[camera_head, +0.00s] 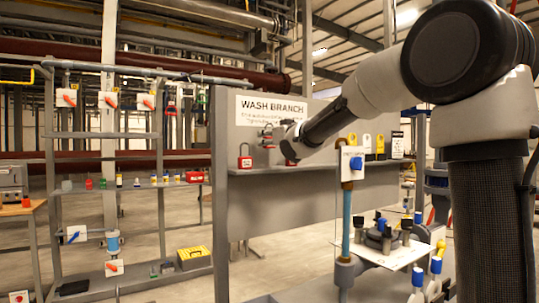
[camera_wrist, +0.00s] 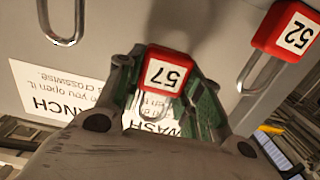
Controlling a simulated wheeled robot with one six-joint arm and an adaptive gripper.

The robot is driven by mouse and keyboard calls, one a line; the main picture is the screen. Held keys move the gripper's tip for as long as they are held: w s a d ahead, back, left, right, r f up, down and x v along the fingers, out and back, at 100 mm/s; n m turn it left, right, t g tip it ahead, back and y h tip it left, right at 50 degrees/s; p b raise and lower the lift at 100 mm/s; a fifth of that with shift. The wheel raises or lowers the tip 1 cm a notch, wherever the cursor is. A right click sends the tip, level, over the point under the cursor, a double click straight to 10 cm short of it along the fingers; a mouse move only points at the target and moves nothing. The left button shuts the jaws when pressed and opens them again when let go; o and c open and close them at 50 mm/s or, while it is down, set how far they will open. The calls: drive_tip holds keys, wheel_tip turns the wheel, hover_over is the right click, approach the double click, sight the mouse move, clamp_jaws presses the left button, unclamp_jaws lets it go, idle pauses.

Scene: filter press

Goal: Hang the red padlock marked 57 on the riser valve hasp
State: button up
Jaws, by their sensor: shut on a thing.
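The red padlock marked 57 (camera_wrist: 167,72) is between the fingers of my gripper (camera_wrist: 165,90) in the wrist view, its label upside down in the picture. My gripper is shut on it, and part of its shackle shows between the fingers. In the head view my gripper (camera_head: 268,136) is in front of the board, just below the sign, and the held padlock is too small to read. The riser valve, a pale plate with a blue handle (camera_head: 356,163), stands right of my gripper on a blue riser pipe (camera_head: 346,215).
A red padlock marked 52 (camera_wrist: 289,30) is beside the held one. A bare shackle (camera_wrist: 62,22) shows at upper left. The WASH BRANCH sign (camera_head: 272,107) is on the grey board. A shelf rack (camera_head: 135,190) stands left.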

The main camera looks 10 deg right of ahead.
drive_tip(key=shift+r, duration=3.3)
